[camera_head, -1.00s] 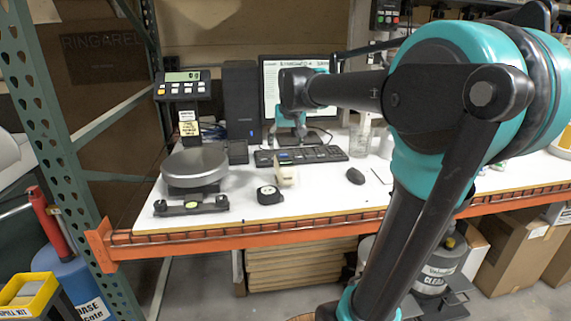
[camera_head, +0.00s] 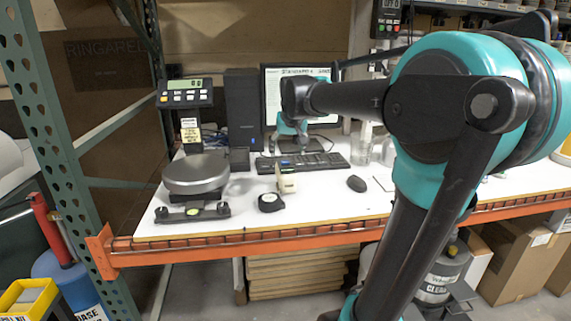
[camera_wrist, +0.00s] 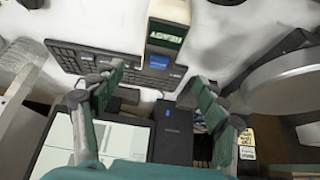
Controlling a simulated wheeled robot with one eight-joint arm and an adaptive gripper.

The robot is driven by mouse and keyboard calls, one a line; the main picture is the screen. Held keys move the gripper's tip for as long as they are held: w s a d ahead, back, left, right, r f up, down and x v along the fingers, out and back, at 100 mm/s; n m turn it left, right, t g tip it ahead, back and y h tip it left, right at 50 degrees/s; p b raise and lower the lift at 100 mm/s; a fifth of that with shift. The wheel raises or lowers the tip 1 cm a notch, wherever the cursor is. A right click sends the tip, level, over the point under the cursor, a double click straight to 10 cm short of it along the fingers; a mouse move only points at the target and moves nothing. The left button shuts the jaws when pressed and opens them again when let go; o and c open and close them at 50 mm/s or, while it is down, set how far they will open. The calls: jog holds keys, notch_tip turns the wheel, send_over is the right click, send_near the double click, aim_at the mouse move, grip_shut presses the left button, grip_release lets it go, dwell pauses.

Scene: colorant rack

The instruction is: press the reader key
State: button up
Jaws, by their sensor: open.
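The reader is a small beige box (camera_head: 287,182) on the white bench, in front of the keyboard. In the wrist view the reader (camera_wrist: 168,14) is at the top centre, with a dark green display (camera_wrist: 165,34) showing READY upside down. A blue key (camera_wrist: 159,61) shows just below the display. My gripper (camera_wrist: 158,78) is open and empty, its two green-padded fingers spread on either side below the key. In the head view my gripper (camera_head: 293,138) hangs above the keyboard, behind the reader; its fingertips are hard to make out. I cannot tell its exact height over the key.
The black keyboard (camera_head: 322,163), a tape measure (camera_head: 270,200), a mouse (camera_head: 356,183) and a scale with a round plate (camera_head: 196,174) lie on the bench. A black tower (camera_head: 241,115) and monitor (camera_head: 268,97) stand behind. Bare bench (camera_head: 320,207) lies at the front.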

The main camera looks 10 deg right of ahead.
grip_shut()
dwell(0.6)
dwell(1.2)
